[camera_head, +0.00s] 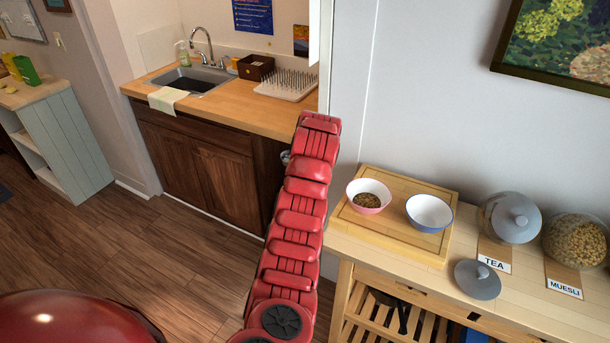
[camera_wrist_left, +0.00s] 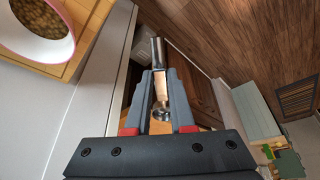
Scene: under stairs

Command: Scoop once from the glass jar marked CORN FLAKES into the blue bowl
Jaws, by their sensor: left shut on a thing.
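The blue bowl (camera_head: 429,213), white inside, looks empty and stands on a wooden board on the right-hand counter. No jar marked CORN FLAKES shows; the labels I can read say TEA and MUESLI. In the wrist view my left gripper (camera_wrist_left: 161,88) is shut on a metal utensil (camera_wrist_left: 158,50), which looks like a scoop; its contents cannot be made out. In the head view my left arm reaches up the middle, left of the board, and hides most of the gripper. A bit of shiny metal (camera_head: 285,157) shows beside it. My right gripper is out of view.
A pink bowl (camera_head: 369,196) with brown bits stands left of the blue bowl on the board (camera_head: 400,242). The lidded TEA jar (camera_head: 509,217) and the MUESLI jar (camera_head: 574,240), seemingly open, stand to the right. A loose grey lid (camera_head: 477,279) lies in front. A sink counter (camera_head: 245,112) is behind.

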